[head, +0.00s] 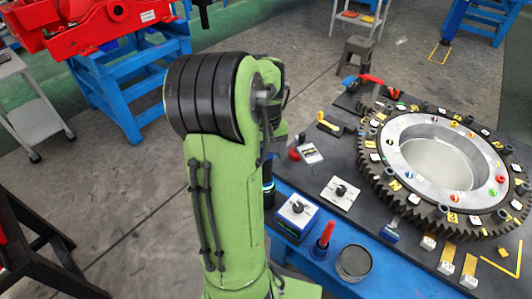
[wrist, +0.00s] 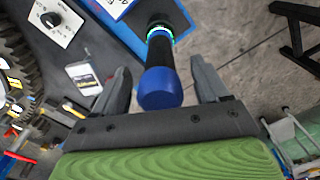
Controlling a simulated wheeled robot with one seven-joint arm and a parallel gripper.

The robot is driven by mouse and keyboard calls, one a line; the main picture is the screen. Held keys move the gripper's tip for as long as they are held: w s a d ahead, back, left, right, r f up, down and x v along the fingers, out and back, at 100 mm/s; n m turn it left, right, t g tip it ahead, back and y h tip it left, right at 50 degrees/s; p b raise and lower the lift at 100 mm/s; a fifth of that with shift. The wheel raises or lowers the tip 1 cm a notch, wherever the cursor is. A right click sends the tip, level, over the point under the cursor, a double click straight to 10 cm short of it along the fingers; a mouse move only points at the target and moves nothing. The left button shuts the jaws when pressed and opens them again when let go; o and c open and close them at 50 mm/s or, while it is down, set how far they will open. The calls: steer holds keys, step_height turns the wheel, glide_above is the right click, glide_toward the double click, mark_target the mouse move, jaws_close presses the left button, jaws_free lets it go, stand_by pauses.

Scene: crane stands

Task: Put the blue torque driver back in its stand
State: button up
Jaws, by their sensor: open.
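The blue torque driver shows in the wrist view as a rounded blue handle end (wrist: 161,88) that points toward the camera. Beyond it are a lit blue-green ring and a dark round part. I cannot tell whether that dark part is a stand. My gripper (wrist: 160,70) is open. Its two dark fingers are spread on either side of the blue handle, with a gap on both sides. In the head view my green arm hides the gripper and most of this spot. I cannot make out an empty stand for the blue driver.
A blue box with a dial (head: 297,216), a red-handled tool (head: 324,236) and a round grey container (head: 354,262) stand along the table's near edge. A large toothed ring (head: 390,172) fills the table's right side. Open floor (head: 130,205) lies left of my arm.

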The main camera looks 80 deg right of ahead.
steer(key=shift+r+p, duration=2.15)
steer(key=shift+r, duration=0.5)
steer(key=shift+f, duration=0.1)
step_height(320, 180, up, 16)
steer(key=p, duration=0.3)
steer(key=shift+p, duration=0.4)
steer(key=shift+w, duration=0.1)
